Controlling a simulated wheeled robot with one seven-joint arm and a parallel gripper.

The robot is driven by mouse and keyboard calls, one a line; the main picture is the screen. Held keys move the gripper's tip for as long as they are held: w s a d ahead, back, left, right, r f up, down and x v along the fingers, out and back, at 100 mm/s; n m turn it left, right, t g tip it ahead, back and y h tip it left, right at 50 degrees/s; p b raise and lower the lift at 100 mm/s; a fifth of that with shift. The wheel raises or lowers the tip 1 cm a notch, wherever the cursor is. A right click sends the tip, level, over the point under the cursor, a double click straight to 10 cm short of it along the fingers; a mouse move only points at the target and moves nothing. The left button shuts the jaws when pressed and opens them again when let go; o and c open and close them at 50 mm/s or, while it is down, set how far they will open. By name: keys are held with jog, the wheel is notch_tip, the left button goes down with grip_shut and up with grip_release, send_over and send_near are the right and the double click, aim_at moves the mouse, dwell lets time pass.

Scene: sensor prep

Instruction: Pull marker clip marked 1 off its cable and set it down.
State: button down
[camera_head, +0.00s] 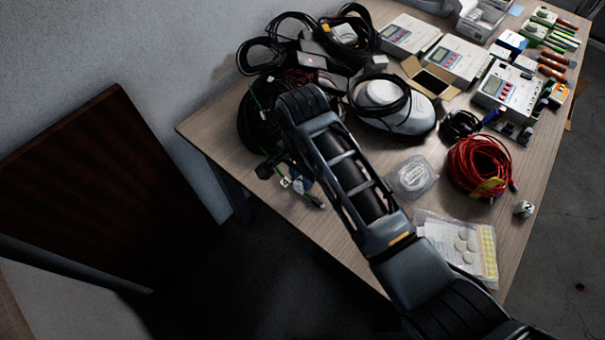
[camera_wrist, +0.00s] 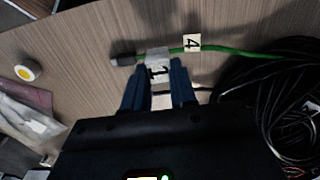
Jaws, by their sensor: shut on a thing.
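In the wrist view, my gripper (camera_wrist: 159,80) has its two blue fingers closed on the sides of a pale clip marked 1 (camera_wrist: 157,70). The clip lies at the green cable (camera_wrist: 250,52), close to the grey connector (camera_wrist: 122,59) at the cable's left end. It overlaps the cable line, and I cannot tell whether it is still around the cable. A second clip, marked 4 (camera_wrist: 191,42), sits on the cable just to the right, apart from my fingers. In the head view my arm hides much of this area.
Black cable coils (camera_wrist: 285,85) lie to the right in the wrist view. A white round item with a yellow centre (camera_wrist: 25,72) is at left. In the head view, a red cable coil (camera_head: 480,166), a clear round container (camera_head: 412,178) and several meters crowd the table (camera_head: 330,222).

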jog(key=shift+r+p, duration=1.05)
jog(key=shift+r, duration=0.25)
dwell(0.6)
